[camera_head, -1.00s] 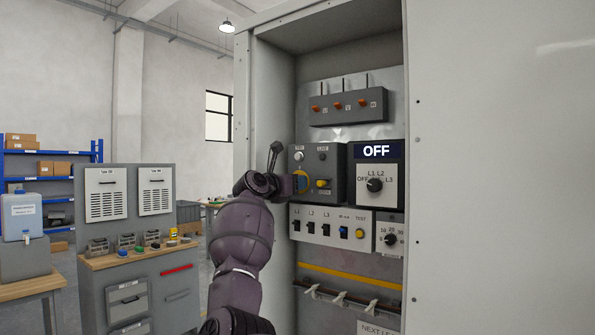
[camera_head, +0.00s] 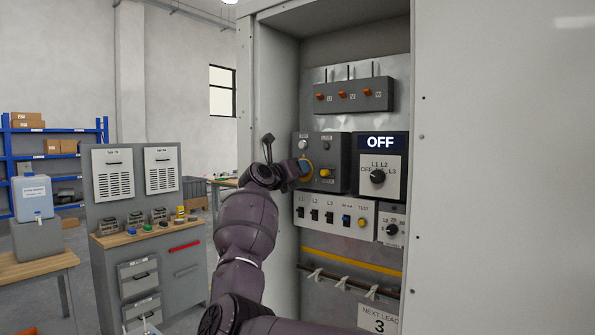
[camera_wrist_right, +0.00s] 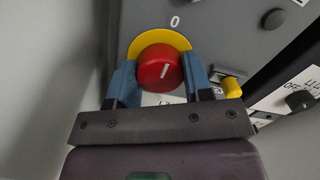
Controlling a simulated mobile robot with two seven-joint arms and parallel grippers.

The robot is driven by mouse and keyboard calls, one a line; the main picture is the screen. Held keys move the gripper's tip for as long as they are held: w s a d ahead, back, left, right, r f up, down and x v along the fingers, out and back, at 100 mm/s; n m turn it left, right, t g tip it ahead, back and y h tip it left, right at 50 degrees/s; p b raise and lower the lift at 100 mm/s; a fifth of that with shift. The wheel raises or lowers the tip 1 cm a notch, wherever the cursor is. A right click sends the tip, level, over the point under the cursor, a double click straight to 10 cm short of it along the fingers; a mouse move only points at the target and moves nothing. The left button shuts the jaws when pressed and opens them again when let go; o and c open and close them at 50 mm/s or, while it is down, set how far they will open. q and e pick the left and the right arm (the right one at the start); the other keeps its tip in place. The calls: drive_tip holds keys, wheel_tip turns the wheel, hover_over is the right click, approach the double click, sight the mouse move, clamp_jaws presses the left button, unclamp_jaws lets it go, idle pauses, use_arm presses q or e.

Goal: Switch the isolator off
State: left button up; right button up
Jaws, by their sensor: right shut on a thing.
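The isolator is a round red knob (camera_wrist_right: 160,70) on a yellow backing plate (camera_wrist_right: 160,42), with a "0" above it in the right wrist view. The knob's white mark points nearly upward, towards the "0". My right gripper (camera_wrist_right: 161,80) is shut on the knob, one blue finger on each side. In the head view my right gripper (camera_head: 303,168) reaches the left side of the dark isolator box (camera_head: 338,150) and hides the knob. My left gripper is not in view.
A display (camera_head: 380,142) reading "OFF" sits above a rotary selector (camera_head: 377,176). A yellow part (camera_wrist_right: 232,87) lies close to the right finger. Below are a row of switches (camera_head: 330,215) and a rail (camera_head: 345,282). The cabinet's side wall (camera_head: 270,90) is close on the left.

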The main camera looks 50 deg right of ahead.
drive_tip(key=o, duration=0.9)
drive_tip(key=shift+o, duration=0.2)
drive_tip(key=shift+a, duration=0.15)
drive_tip(key=a+b, duration=0.2)
drive_tip(key=a, duration=0.8)
drive_tip(key=shift+s+a+f, duration=0.25)
drive_tip(key=shift+s+f, duration=0.05)
drive_tip(key=shift+s, duration=0.1)
